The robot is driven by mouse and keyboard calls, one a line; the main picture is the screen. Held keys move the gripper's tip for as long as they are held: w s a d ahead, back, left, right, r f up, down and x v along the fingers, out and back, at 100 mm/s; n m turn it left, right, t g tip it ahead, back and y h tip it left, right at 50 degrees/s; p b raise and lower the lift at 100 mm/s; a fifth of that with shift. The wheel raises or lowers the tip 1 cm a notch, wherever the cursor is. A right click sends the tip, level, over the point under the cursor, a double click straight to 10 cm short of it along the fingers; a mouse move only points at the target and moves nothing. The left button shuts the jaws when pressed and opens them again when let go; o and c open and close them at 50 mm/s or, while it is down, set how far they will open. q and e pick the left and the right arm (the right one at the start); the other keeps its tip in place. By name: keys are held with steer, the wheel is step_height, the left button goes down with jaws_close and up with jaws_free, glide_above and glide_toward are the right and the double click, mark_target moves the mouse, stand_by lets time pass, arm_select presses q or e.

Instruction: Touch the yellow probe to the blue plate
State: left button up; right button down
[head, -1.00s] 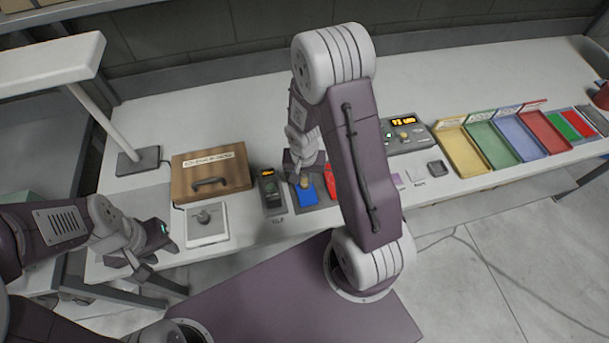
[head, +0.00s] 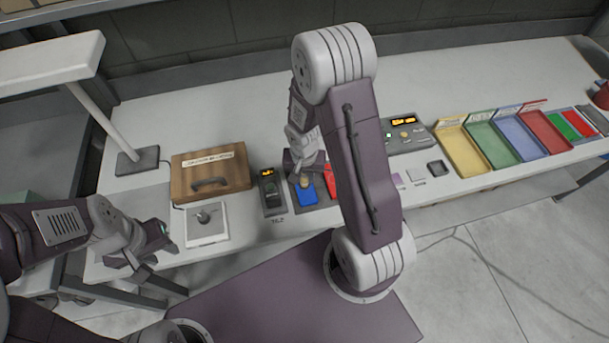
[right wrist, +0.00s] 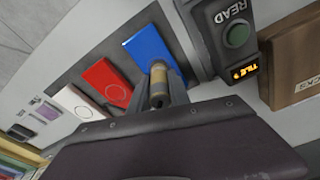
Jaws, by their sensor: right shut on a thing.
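The blue plate (head: 307,196) lies on a dark strip on the bench and also shows in the right wrist view (right wrist: 150,46). The yellow probe (right wrist: 159,80) is a short dull-yellow cylinder with a dark end. My right gripper (right wrist: 157,92) is shut on the probe; in the head view the gripper (head: 304,172) is just behind the blue plate. The probe overlaps the plate's edge in both views, but I cannot tell whether they touch. My left gripper (head: 148,258) is off at the left, near the bench's front edge; its jaw opening is unclear.
A red plate (right wrist: 107,82) and a white plate (right wrist: 79,103) lie beside the blue one. A READ device (right wrist: 236,36) with a lit display stands close on the other side. A wooden box (head: 210,173) is further left. Coloured trays (head: 463,150) stand at the right.

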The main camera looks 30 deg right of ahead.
steer(key=shift+s, duration=0.1)
step_height(320, 180, up, 7)
steer(key=p, duration=0.6)
stand_by(0.6)
